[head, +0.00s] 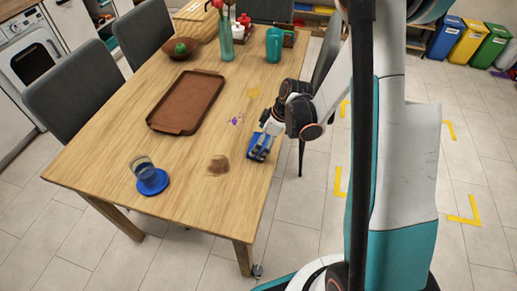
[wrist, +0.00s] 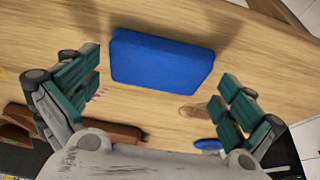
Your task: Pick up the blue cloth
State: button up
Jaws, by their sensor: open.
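The blue cloth (wrist: 160,60) looks like a thick folded rectangular block in the wrist view, lying on the wooden table near its right edge. In the head view it shows partly under my gripper, a small blue patch (head: 258,154). My gripper (wrist: 160,78) is open, with one green-padded finger to the left of the cloth and one to its right. Nothing is held. The cloth lies ahead of and between the fingers; I cannot tell the exact height gap.
A brown tray (head: 160,127) lies mid-table. Brown (head: 218,165), purple (head: 235,120) and yellow (head: 253,92) stains lie near the cloth. A vase (head: 226,45) and a teal cup (head: 274,45) stand farther back.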

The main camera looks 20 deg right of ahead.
jog(key=shift+w+a+f, duration=0.15)
jog(key=shift+f, duration=0.4)
jog(key=c, duration=0.8)
jog(key=shift+o, duration=0.2)
jog(key=shift+r, duration=0.15)
notch_tip(320, 180, up, 20)
jog(key=p, duration=0.7)
